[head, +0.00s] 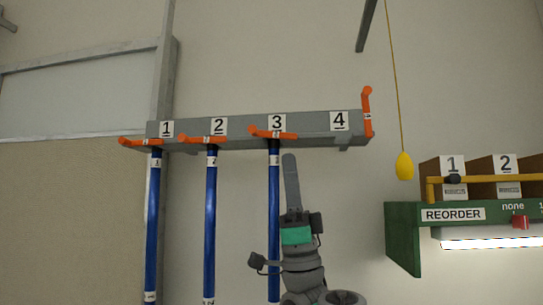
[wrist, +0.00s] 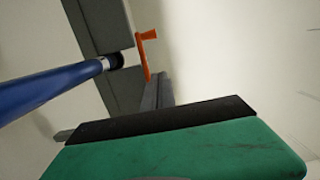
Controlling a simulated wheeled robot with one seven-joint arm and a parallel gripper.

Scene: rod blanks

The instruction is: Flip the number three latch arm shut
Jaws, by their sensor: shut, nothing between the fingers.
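The number three latch arm (head: 272,133) is orange and lies level across the top of the third blue rod (head: 274,210), under the "3" label on the grey rack (head: 320,122). In the wrist view an orange latch arm (wrist: 145,52) shows beside the end of a blue rod (wrist: 50,92). My gripper (head: 289,158) points up, just below the latch arm's right end and right of the third rod. Its narrow fingers are shut with nothing between them. They look apart from the latch in the head view; the wrist view leaves contact unclear.
Latch arms one (head: 140,142) and two (head: 203,139) also lie level over blue rods. Latch arm four (head: 367,110) stands upright by an empty place. A yellow pull cord (head: 404,166) hangs right of the rack. A green reorder shelf (head: 403,235) stands at far right.

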